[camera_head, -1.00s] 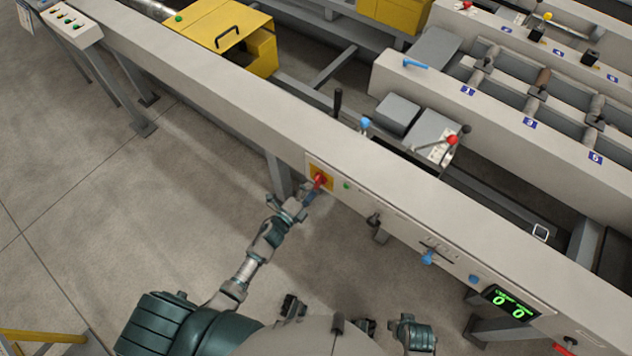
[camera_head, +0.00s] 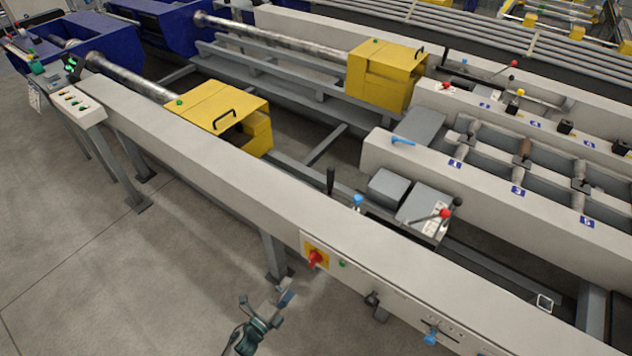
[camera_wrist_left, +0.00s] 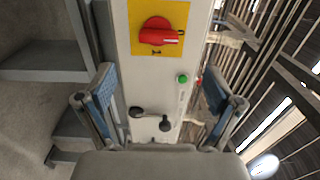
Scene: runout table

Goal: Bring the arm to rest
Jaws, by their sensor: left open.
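My left gripper (camera_head: 266,303) is low at the bottom of the head view, left of and below the red rotary switch (camera_head: 316,257) on its yellow plate. It is open and empty, apart from the switch. In the left wrist view, its two blue-padded fingers (camera_wrist_left: 160,92) are spread wide. The red switch (camera_wrist_left: 158,31) and a green button (camera_wrist_left: 183,79) show beyond the fingertips. Most of my left arm is out of the head view. My right gripper is not in view.
The long grey beam (camera_head: 200,141) with its control panel (camera_head: 385,292) runs diagonally past the gripper. Beam legs (camera_head: 275,256) stand close behind it. Bare floor (camera_head: 120,280) lies open to the left.

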